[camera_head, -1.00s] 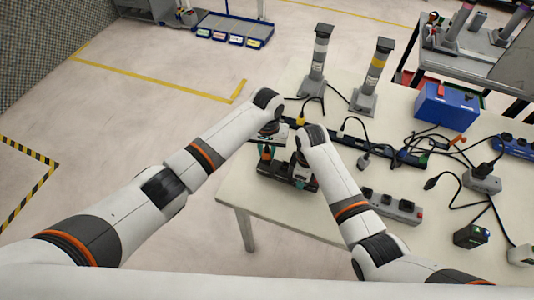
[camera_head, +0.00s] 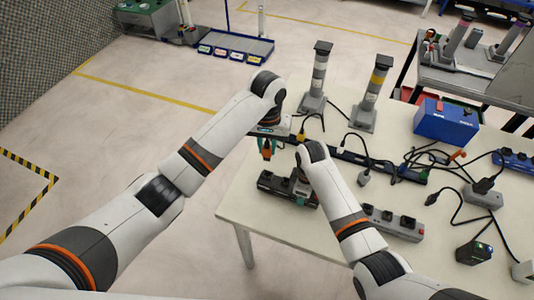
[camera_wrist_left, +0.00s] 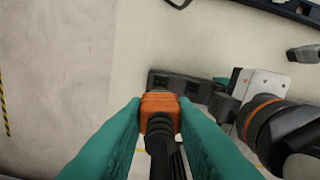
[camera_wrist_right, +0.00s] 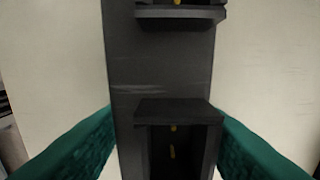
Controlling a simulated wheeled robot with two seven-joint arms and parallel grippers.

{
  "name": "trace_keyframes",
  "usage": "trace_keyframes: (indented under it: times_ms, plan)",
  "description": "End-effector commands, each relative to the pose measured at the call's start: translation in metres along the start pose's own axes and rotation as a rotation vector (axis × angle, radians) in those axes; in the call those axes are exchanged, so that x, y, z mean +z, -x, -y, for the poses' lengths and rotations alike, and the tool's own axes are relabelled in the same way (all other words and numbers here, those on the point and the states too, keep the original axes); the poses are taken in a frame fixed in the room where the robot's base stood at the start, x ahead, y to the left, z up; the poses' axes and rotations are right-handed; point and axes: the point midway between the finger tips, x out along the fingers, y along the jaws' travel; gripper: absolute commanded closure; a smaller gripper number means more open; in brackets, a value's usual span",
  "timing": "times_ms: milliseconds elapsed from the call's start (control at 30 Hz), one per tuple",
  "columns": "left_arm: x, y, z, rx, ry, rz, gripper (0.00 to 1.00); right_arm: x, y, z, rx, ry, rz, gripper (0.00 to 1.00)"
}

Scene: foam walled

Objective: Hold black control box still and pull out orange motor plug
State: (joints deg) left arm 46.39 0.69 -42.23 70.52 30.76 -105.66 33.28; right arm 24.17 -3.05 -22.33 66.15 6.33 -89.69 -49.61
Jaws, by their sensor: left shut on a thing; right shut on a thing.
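The black control box (camera_head: 272,184) lies on the table near its left edge. My right gripper (camera_wrist_right: 165,135) is shut on the box, one teal finger on each side, with open sockets between them. The box also shows in the left wrist view (camera_wrist_left: 165,80). My left gripper (camera_head: 266,152) is shut on the orange motor plug (camera_wrist_left: 160,103). The plug is held above the box, apart from it in the head view. Its dark cable end points toward the left wrist camera. The plug's far end is hidden in the left wrist view.
A grey socket strip (camera_head: 398,224) lies right of my right arm. A long black strip (camera_head: 380,165) runs behind the box. Two signal towers (camera_head: 314,80) stand at the back. A blue box (camera_head: 446,122) and tangled black cables lie at right.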

Motion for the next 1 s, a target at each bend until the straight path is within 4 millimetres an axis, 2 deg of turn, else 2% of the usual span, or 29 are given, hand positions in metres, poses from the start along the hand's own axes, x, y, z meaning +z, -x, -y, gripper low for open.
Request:
trace_keyframes:
  times_ms: [300,333,467,767,867,1000]
  plan:
    - [0.0,0.005,0.0,0.0,0.0,0.0,0.99,-0.001,-0.002,-0.001,0.003,0.0,-0.001,0.83]
    - [0.0,0.005,0.0,0.0,0.0,0.0,0.99,-0.001,-0.002,-0.001,0.003,0.0,-0.001,0.5]
    - [0.0,0.005,0.0,0.0,0.0,0.0,0.99,0.0,-0.001,-0.001,0.003,0.0,-0.001,0.29]
    - [0.0,0.004,0.0,0.0,0.0,0.0,0.99,0.0,0.001,0.0,0.001,0.0,0.0,0.29]
    - [0.0,0.005,0.0,0.0,0.0,0.0,0.99,0.0,0.009,0.0,-0.001,0.0,0.001,0.29]
    - [0.0,0.005,0.0,0.0,0.0,0.0,0.99,0.0,0.033,0.001,-0.004,0.001,0.002,0.29]
